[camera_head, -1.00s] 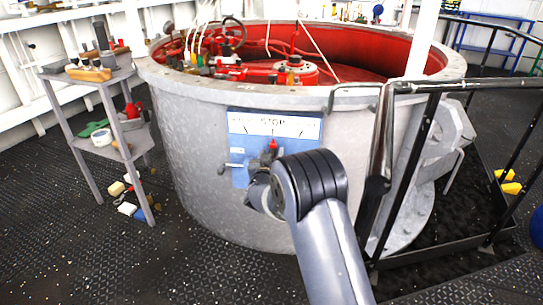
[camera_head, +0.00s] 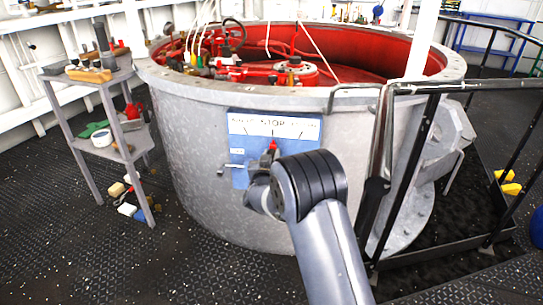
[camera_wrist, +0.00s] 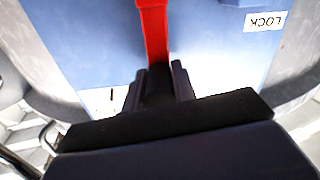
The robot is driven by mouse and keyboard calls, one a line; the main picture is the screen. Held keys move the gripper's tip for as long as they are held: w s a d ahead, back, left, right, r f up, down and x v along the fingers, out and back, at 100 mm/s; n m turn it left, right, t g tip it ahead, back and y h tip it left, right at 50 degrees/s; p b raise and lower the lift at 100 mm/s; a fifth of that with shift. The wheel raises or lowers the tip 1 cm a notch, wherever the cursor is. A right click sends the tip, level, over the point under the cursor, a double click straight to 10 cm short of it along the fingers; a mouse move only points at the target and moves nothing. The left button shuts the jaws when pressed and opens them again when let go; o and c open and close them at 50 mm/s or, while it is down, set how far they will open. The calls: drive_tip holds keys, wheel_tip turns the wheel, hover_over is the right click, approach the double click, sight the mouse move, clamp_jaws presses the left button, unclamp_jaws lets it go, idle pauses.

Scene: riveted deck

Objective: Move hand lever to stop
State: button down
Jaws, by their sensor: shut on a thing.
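The hand lever (camera_head: 273,145) has a red end and stands roughly upright on a blue panel (camera_head: 239,178), below the middle of a white label strip (camera_head: 250,124) that reads STOP at its centre. In the wrist view the red lever (camera_wrist: 154,30) runs down between the fingers of my gripper (camera_wrist: 158,82). My gripper is shut on it. In the head view my arm hides the lower right of the panel, and the gripper (camera_head: 268,157) shows only partly.
The panel is on a large round grey tank (camera_head: 190,150) with a red inside. A black railing (camera_head: 425,130) stands close on the right. A grey shelf stand (camera_head: 100,145) with tools is at left.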

drive_tip(key=shift+a, duration=0.25)
drive_tip(key=c, duration=1.2)
unclamp_jaws()
drive_tip(key=s, duration=0.3)
drive_tip(key=s+a+p, duration=0.1)
drive_tip(key=s, duration=0.3)
drive_tip(key=s+p, duration=0.1)
drive_tip(key=s, duration=0.2)
drive_tip(key=shift+s+a, duration=0.3)
drive_tip(key=shift+a, duration=0.05)
drive_tip(key=shift+w, duration=0.1)
